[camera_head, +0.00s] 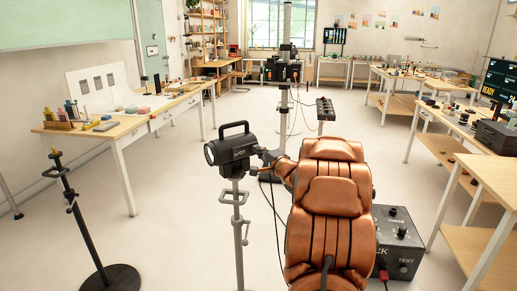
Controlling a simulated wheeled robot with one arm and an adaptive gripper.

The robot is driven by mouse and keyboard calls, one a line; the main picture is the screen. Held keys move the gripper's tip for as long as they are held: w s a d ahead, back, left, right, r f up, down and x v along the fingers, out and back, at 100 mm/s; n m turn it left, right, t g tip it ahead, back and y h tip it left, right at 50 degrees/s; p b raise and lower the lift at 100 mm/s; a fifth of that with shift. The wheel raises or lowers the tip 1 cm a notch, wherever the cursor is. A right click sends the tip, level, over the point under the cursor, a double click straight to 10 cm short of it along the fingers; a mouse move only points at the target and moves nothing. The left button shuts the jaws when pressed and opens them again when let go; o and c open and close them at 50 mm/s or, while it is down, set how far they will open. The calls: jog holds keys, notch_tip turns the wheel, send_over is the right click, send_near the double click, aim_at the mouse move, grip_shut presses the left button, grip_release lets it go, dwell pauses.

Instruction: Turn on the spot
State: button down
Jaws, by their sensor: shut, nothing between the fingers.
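My copper-coloured arm fills the lower middle and right of the view. The small dark part at its far end looks like my gripper (268,157), close beside a black lamp (231,150) on a grey stand. The fingers are small and hard to make out; nothing shows held in them. I cannot tell whether it touches the lamp. The pale floor (180,230) lies around me, and its part under my arm is hidden.
A black stand with a round base (110,279) is at the left front, near a wooden table (130,127). A black box (400,245) and a wooden bench (493,175) are close on the right. An equipment stand (283,72) is ahead. Cables lie on the floor. Clear floor shows at centre left.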

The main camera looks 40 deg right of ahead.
jog(key=s+a+r+p, duration=0.1)
jog(key=s+a+r, duration=0.1)
jog(key=s, duration=1.1)
jog(key=shift+s+a, duration=0.25)
jog(key=shift+s, duration=0.1)
jog(key=shift+w, duration=0.1)
